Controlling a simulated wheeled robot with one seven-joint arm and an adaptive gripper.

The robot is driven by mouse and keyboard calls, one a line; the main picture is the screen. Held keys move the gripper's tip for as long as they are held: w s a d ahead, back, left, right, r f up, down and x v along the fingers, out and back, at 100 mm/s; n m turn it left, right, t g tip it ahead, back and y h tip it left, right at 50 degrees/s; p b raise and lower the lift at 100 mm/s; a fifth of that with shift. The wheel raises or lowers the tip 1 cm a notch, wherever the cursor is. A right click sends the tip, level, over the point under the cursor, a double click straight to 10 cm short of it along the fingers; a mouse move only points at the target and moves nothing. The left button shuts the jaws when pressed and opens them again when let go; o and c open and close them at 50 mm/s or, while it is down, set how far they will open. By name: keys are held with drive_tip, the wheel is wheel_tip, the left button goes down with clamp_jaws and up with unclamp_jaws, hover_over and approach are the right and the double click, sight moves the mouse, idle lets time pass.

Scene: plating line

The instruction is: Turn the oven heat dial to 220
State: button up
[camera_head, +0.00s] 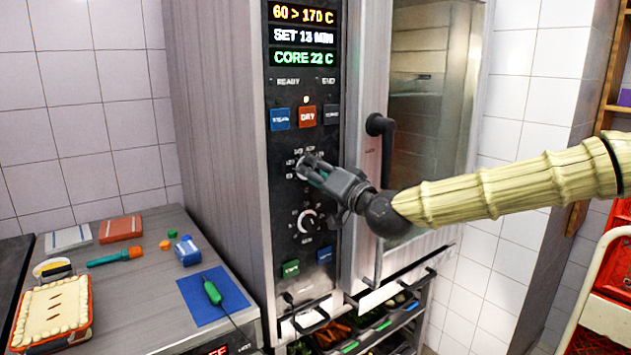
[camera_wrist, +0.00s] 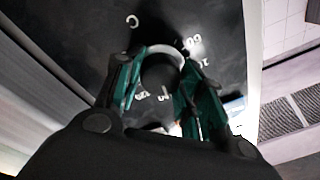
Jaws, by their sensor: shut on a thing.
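The oven's heat dial is the upper knob on the black control panel (camera_head: 284,223); in the head view my gripper (camera_head: 306,170) covers most of it. In the wrist view the dial (camera_wrist: 160,72) is a dark round knob with a pale rim, between my two green-lined fingers. My gripper (camera_wrist: 158,88) is shut on the dial. Part of the number ring shows around it, but most numbers are hidden or blurred. The display (camera_head: 303,15) reads "60 > 170 C", "SET 13 MIN" and "CORE 22 C". I cannot read the dial's pointer.
A second dial (camera_head: 307,221) sits below, with green (camera_head: 290,268) and blue (camera_head: 324,254) buttons under it. Blue, red and dark buttons are above. The oven door handle (camera_head: 378,150) stands out right of the panel. A steel counter with a pie (camera_head: 52,312) is at left.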

drive_tip(key=shift+r+m+t+h+b, duration=0.15)
drive_tip(key=shift+m+h+b, duration=0.25)
drive_tip(key=shift+m+b, duration=1.45)
drive_tip(key=shift+m+t+h+b, duration=0.25)
drive_tip(key=shift+m+h+b, duration=0.15)
drive_tip(key=shift+m, duration=2.85)
drive_tip(key=o, duration=1)
drive_tip(key=shift+d, duration=0.1)
drive_tip(key=shift+s, duration=0.1)
drive_tip(key=v, duration=1.1)
drive_tip(key=shift+s+d, duration=0.2)
drive_tip(key=shift+s, duration=0.1)
